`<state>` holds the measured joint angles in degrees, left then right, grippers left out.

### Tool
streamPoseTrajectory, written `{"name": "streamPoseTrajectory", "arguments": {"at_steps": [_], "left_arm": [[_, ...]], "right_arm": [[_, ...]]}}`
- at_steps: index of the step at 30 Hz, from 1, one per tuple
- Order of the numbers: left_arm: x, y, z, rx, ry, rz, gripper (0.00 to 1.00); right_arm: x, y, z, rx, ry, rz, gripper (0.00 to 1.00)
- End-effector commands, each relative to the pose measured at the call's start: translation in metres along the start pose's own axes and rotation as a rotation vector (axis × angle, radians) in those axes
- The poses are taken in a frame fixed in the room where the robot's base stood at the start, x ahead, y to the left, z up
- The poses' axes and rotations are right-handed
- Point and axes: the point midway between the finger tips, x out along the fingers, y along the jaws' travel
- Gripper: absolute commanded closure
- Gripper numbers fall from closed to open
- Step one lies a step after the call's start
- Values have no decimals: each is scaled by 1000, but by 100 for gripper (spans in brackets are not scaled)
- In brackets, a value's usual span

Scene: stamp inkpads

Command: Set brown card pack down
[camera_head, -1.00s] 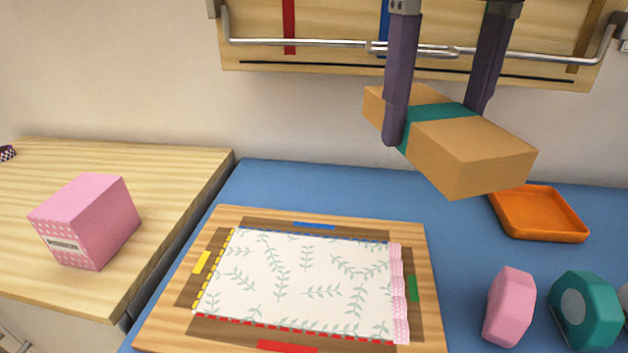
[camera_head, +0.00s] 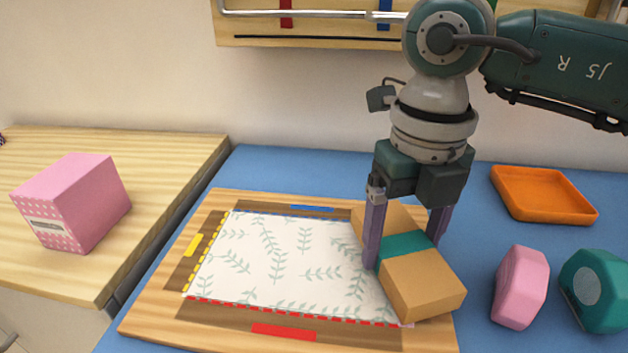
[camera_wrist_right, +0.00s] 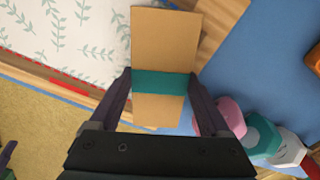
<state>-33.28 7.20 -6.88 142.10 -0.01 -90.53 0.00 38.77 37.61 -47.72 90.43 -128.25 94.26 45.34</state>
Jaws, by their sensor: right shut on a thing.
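The brown card pack (camera_head: 425,286) is a tan block with a teal band around its middle. In the head view it is at the right edge of the wooden board (camera_head: 160,313), over part of the leaf-patterned sheet (camera_head: 275,258). My right gripper (camera_head: 402,260) is shut on the pack, its purple fingers on either side of the teal band. In the right wrist view the pack (camera_wrist_right: 163,45) lies between the fingers (camera_wrist_right: 158,92). I cannot tell whether its underside touches the board.
An orange tray (camera_head: 543,195), a pink block (camera_head: 520,287) and a teal block (camera_head: 598,290) stand on the blue surface (camera_head: 300,165) to the right. A pink box (camera_head: 72,200) is on the wooden counter at left. A rack (camera_head: 330,28) hangs on the wall behind.

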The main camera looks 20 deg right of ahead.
Motion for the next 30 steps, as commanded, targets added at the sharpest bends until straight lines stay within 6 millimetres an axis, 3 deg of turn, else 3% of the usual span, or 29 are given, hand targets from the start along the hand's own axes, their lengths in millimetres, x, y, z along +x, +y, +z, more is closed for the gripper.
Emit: {"name": "streamPoseTrajectory", "arguments": {"at_steps": [2,13,14,18,26,30], "left_arm": [[3,0,1,0,0,0,30],[6,2,1,-5,1,4,30],[4,2,1,-6,1,5,30],[4,3,1,-10,2,7,30],[3,3,0,-9,2,7,30],[-2,2,-1,-9,2,7,30]], "right_arm": [[10,1,0,-1,1,1,88],[15,0,0,-1,-1,0,88],[13,0,0,-1,0,0,16],[13,0,0,-1,0,0,0],[11,0,0,-1,0,0,0],[-3,0,1,0,-3,0,0]]}}
